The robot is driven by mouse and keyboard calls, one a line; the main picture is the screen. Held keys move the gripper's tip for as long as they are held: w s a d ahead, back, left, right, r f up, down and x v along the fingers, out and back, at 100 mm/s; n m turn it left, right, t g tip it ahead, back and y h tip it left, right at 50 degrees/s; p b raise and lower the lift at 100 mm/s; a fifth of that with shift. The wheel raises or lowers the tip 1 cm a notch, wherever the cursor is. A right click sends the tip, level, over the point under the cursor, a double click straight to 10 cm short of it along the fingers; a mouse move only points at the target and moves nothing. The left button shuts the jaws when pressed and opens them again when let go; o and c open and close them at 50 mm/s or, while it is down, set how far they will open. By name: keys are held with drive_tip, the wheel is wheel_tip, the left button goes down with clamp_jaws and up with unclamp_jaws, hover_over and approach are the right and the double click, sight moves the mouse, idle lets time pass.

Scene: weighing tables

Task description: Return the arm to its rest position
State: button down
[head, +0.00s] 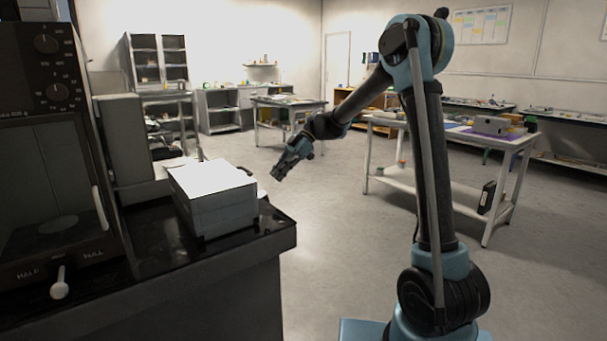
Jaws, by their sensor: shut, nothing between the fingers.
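My gripper (280,173) hangs at the end of my raised, bent arm, a little left of the picture's middle. It points down and to the left, and its fingers look closed with nothing in them. It is in the air over the open floor, just right of the dark counter's corner, and appears apart from everything. The fingertips are small in this view.
A dark counter (160,247) at left holds a grey box-shaped device (213,196) near its edge and a tall dark machine (45,150). A table with a lower shelf (455,202) stands behind my arm. The grey floor (335,250) between is clear.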

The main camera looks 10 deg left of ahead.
drive_tip(key=s+d+m+t+h, duration=0.1)
drive_tip(key=s+d+m+t, duration=0.35)
drive_tip(key=d, duration=0.85)
drive_tip(key=s+d+m+t+h, duration=0.1)
drive_tip(key=s+d+m, duration=0.5)
drive_tip(key=d+m, duration=0.45)
drive_tip(key=s+d+f+m+t+h, duration=0.2)
drive_tip(key=s+d+f+m, duration=0.3)
drive_tip(key=s+d, duration=0.3)
drive_tip(key=s+d+f+m+t+h, duration=0.1)
drive_tip(key=s+d+f+m, duration=0.5)
drive_tip(key=d, duration=0.7)
drive_tip(key=shift+s+f+m+t+h, duration=0.3)
drive_tip(key=shift+s+f+t+h, duration=0.05)
drive_tip(key=shift+s+f+h, duration=0.5)
drive_tip(key=shift+w+f, duration=0.15)
drive_tip(key=shift+w, duration=0.25)
